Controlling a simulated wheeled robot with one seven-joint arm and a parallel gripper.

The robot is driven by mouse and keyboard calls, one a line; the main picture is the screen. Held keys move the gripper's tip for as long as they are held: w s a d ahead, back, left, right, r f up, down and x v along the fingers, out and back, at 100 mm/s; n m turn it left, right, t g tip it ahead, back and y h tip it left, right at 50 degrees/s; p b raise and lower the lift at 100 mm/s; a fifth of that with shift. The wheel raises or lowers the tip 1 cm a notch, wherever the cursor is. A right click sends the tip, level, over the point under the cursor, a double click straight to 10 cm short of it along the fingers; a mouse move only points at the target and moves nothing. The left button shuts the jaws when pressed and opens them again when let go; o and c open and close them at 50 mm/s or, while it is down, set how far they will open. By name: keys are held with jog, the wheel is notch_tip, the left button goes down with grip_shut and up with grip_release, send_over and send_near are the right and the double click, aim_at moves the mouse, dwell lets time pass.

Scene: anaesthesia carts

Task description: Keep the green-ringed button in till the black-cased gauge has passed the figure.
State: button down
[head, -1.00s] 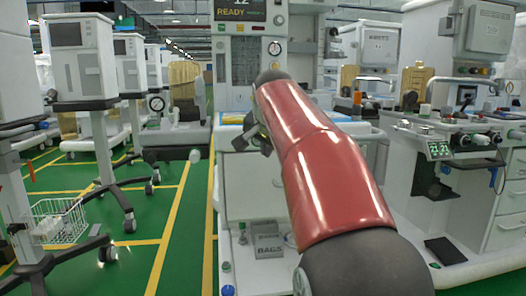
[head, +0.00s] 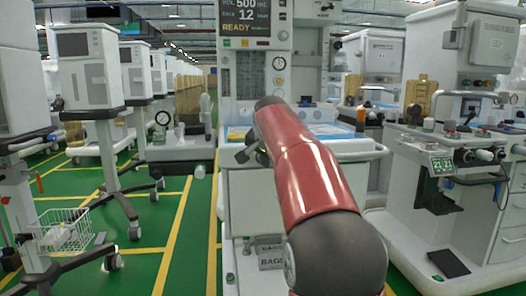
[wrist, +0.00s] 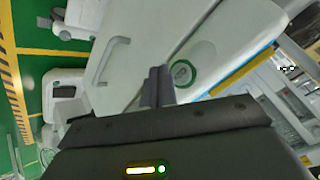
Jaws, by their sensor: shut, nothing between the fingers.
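The green-ringed button (wrist: 182,72) is on a pale panel in the wrist view, just right of my fingertips. It has a pale centre. My gripper (wrist: 157,84) is shut and empty, and its tips look close beside the button; I cannot tell whether they touch the panel. In the head view my gripper (head: 246,153) is at the front of the middle cart (head: 270,195), and I cannot make out the button there.
A lit display (head: 244,20) reads READY above the middle cart, with a small round dial (head: 279,63) below it. A white cart (head: 470,150) stands at the right. Monitors on wheeled stands (head: 88,75) line the left.

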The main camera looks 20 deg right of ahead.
jog(key=shift+w+d+p, duration=0.25)
jog(key=shift+w+p, duration=0.1)
jog(key=shift+w, duration=0.4)
jog(key=shift+w+r, duration=0.1)
dwell(1.5)
jog(key=shift+w+d+p, duration=0.1)
jog(key=shift+w+p, duration=0.2)
jog(key=shift+p, duration=0.25)
jog(key=shift+w+d+p, duration=0.15)
jog(key=shift+w+p, duration=0.3)
dwell(0.5)
jog(key=shift+s, duration=0.1)
dwell(2.8)
jog(key=shift+s+a+b, duration=0.25)
jog(key=shift+s+b, duration=0.35)
jog(key=shift+s, duration=0.15)
jog(key=shift+s, duration=0.1)
